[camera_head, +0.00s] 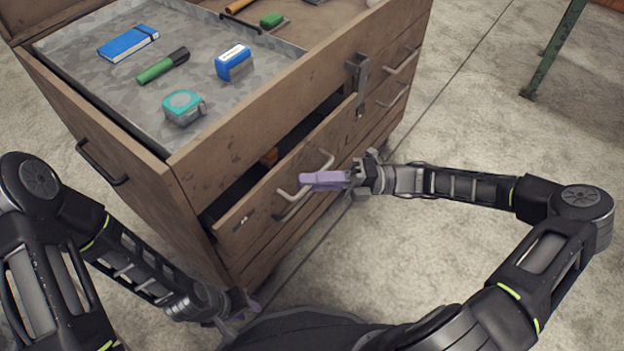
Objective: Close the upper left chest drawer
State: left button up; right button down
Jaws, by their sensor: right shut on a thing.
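The wooden chest (150,215) stands at the left and centre. Its upper left drawer (238,222) sticks out from the front, with a dark gap showing behind its front panel. The drawer's curved metal handle (287,194) is on that panel. My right gripper (318,180), with purple fingers, is shut on this handle, and its fingers hide the handle's middle. My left gripper (245,304) is low, in front of the chest's near corner and apart from the drawer. My own arm partly hides it, and its opening is unclear.
A grey-lined tray top (110,75) holds a blue notebook (128,43), a green marker (163,66), a blue item (234,62) and a teal tape measure (184,107). A metal latch (359,82) and other handles (403,60) are farther right. A green table leg (553,48) stands at upper right. Floor between is clear.

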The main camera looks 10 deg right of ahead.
aim_at(298, 171)
jog(key=w+a, duration=0.1)
jog(key=w+a+p, duration=0.1)
jog(key=w, duration=0.1)
jog(key=shift+a, duration=0.25)
jog(key=shift+w+a, duration=0.15)
jog(key=shift+w, duration=0.15)
jog(key=c, duration=1.5)
grip_release()
jog(key=shift+a, duration=0.1)
jog(key=d+f+p, duration=0.1)
jog(key=d, duration=0.6)
jog(key=shift+s+d+p, duration=0.3)
jog(key=shift+d+p, duration=0.05)
jog(key=shift+d, duration=0.05)
jog(key=shift+s+f, duration=0.1)
